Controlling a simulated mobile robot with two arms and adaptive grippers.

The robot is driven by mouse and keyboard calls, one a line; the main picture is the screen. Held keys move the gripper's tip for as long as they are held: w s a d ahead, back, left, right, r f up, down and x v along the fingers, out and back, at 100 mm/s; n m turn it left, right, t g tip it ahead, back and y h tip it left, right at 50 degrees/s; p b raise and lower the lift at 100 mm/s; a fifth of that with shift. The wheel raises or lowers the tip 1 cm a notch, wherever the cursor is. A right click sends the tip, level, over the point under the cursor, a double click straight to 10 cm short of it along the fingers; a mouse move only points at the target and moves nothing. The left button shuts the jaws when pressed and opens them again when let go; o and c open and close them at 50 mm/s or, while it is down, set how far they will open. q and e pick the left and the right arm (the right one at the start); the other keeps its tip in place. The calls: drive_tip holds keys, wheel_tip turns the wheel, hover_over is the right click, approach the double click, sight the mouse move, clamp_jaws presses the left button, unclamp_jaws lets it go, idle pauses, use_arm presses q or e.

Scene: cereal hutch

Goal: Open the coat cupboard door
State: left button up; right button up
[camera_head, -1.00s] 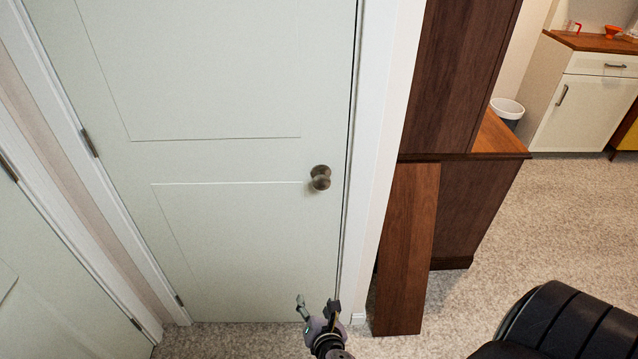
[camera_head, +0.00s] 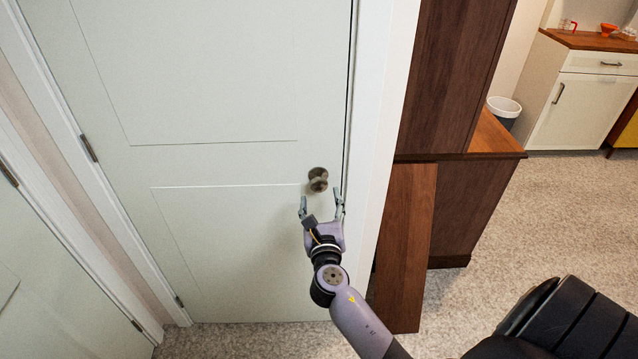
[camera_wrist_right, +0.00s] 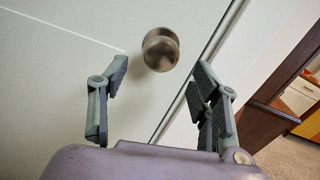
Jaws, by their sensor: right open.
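The cupboard door (camera_head: 230,235) is pale, panelled and shut in its white frame, with hinges on its left side. Its round metal knob (camera_head: 318,178) is near the right edge. My right gripper (camera_head: 321,203) is open just below the knob in the head view, its fingers pointing up towards it. In the right wrist view the knob (camera_wrist_right: 160,49) shows beyond and between the two spread fingertips (camera_wrist_right: 158,72). Neither finger visibly grips it. My left gripper is not in view.
A dark wooden hutch (camera_head: 465,200) stands right of the door frame, with a brown board (camera_head: 405,245) leaning beside it. Another pale door (camera_head: 50,290) is at the left. A white bin (camera_head: 503,108) and a cabinet (camera_head: 585,105) are farther back. Carpet (camera_head: 560,210) is clear at right.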

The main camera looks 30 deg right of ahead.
sight(319, 189)
drive_tip(key=x, duration=0.6)
drive_tip(key=shift+w+d, duration=0.1)
drive_tip(key=shift+w, duration=0.1)
clamp_jaws()
idle(0.6)
